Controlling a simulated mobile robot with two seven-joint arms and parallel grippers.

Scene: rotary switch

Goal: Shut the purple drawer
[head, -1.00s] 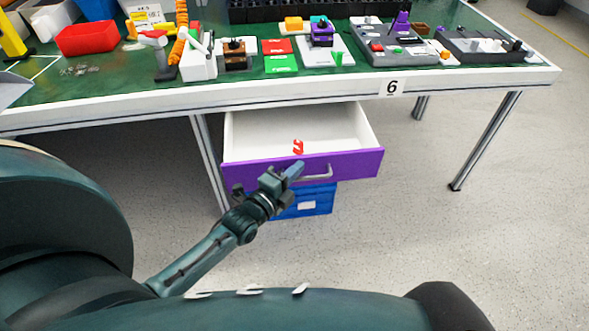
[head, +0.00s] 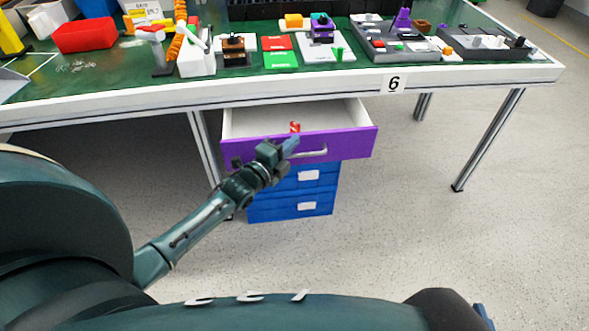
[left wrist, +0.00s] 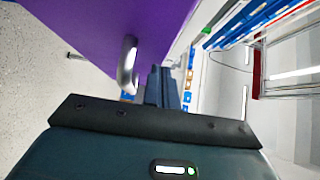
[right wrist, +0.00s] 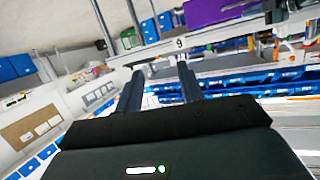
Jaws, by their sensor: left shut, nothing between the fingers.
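The purple drawer (head: 345,143) under the table is partly open, with its white inside showing and a small red item (head: 295,127) in it. It has a silver handle (head: 313,153), which also shows in the left wrist view (left wrist: 128,66). My left gripper (head: 291,146) is shut and empty, with its fingertips at the drawer front just left of the handle. In the left wrist view the fingers (left wrist: 160,80) are together beside the purple front (left wrist: 100,30). My right gripper (right wrist: 158,85) is open and empty, pointing away from this drawer.
Blue drawers (head: 290,205) stand below the purple one. The green-topped table (head: 230,90) above holds a red bin (head: 86,36) and several small parts and devices. A table leg (head: 487,140) stands at the right, with clear floor before it.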

